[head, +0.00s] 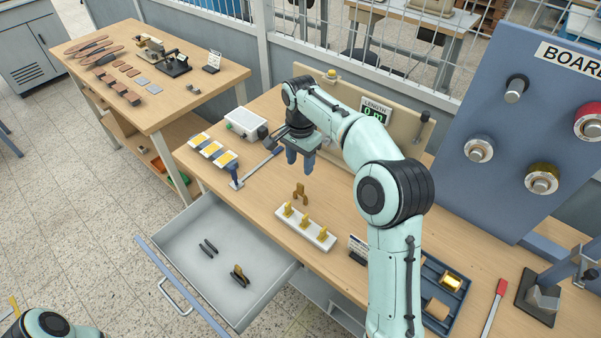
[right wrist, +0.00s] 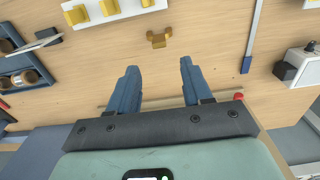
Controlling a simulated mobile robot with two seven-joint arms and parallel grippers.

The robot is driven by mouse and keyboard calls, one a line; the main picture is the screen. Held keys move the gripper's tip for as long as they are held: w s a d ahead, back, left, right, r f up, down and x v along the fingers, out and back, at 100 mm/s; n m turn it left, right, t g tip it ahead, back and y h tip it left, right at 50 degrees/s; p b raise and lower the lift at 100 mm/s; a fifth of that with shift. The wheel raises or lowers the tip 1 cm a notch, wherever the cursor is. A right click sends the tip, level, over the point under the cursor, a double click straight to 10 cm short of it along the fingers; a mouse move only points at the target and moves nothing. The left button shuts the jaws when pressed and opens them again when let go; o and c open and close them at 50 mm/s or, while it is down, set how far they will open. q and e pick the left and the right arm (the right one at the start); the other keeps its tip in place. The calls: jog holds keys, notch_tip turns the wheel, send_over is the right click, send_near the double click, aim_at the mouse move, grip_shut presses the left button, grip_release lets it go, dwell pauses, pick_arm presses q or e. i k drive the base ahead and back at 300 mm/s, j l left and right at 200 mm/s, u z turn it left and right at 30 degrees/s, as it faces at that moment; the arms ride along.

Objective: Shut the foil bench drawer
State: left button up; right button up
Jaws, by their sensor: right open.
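The foil bench drawer (head: 190,232) is pulled well out from the bench's front, in the head view. Its blue front edge (head: 180,287) and curved metal handle (head: 174,299) face the lower left. A dark pair of slim tools (head: 208,248) and a dark tool with a brown part (head: 239,275) lie inside. My right gripper (head: 300,165) is open and empty above the bench top, behind the drawer and away from it. In the right wrist view its two blue fingers (right wrist: 158,78) stand apart, pointing towards a small brass piece (right wrist: 159,39). My left gripper is out of view.
The bench top (head: 262,185) carries a white rack (head: 318,239) of yellow pieces, a blue lever tool (head: 262,166), a white box (head: 245,122) and foil samples (head: 213,148). A side table (head: 133,45) stands at the left. Floor left of the drawer is clear.

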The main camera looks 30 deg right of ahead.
aim_at(204, 243)
jog(key=k+j, duration=0.75)
jog(key=k, duration=0.1)
